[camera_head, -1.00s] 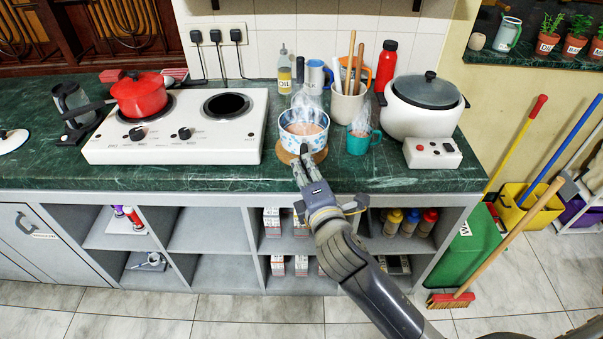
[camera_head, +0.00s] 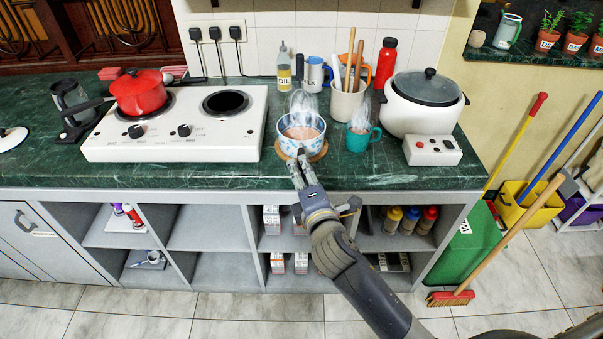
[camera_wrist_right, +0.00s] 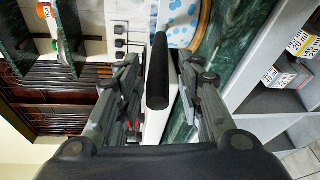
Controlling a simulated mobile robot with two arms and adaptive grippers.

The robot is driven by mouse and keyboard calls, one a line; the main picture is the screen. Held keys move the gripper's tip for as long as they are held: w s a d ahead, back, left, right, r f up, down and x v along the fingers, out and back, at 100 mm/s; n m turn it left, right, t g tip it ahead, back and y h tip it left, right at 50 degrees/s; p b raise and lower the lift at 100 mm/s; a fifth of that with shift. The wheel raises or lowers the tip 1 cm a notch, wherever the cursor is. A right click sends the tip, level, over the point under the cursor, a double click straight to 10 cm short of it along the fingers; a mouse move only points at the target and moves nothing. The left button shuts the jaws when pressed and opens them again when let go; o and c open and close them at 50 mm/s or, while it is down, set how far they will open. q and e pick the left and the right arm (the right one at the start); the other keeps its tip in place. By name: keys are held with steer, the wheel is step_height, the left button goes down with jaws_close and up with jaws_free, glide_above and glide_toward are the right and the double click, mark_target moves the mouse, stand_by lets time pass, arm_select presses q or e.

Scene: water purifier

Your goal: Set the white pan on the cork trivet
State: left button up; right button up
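The white pan (camera_head: 290,142) has a blue pattern and steaming pinkish contents. It sits upright on the round cork trivet (camera_head: 321,153) near the counter's front edge. The trivet's rim also shows beside the pan in the right wrist view (camera_wrist_right: 204,22). The pan's black handle (camera_wrist_right: 158,75) points toward my right gripper (camera_head: 299,170). In the right wrist view, the gripper's fingers (camera_wrist_right: 158,95) are apart on either side of the handle, with gaps between. The far underside of the pan is hidden. My left gripper is not in view.
A teal steaming mug (camera_head: 358,140) stands just right of the pan, with a utensil crock (camera_head: 346,105) behind. A white rice cooker (camera_head: 420,118) is further right. The white two-burner hob (camera_head: 215,145) with a red pot (camera_head: 141,95) is left. The counter's front strip is clear.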

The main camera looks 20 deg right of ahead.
steer(key=shift+r, duration=0.2)
steer(key=shift+s+f, duration=0.1)
steer(key=shift+s, duration=0.2)
steer(key=s+r+b, duration=0.1)
steer(key=s+r, duration=0.1)
steer(key=s, duration=0.9)
step_height(320, 180, down, 21)
steer(key=m+g, duration=0.3)
steer(key=g, duration=0.1)
steer(key=s+d+f+m+g, duration=0.15)
steer(key=s+f, duration=0.35)
steer(key=f, duration=0.5)
steer(key=s+d+f+m+g, duration=0.1)
steer(key=s+f+m+g, duration=0.25)
steer(key=f, duration=0.65)
steer(key=s+d+f+m+g, duration=0.2)
steer(key=s+f, duration=0.4)
steer(key=s, duration=0.4)
steer(key=s+d+f+m+g, duration=0.1)
steer(key=s+f+m, duration=0.3)
steer(key=s, duration=0.6)
steer(key=s+d+f+m+g, duration=0.2)
steer(key=s+f+m+g, duration=0.1)
steer(key=s+f, duration=0.6)
steer(key=shift+s+d+m, duration=0.3)
steer(key=shift+s+d, duration=0.05)
steer(key=shift+s, duration=0.15)
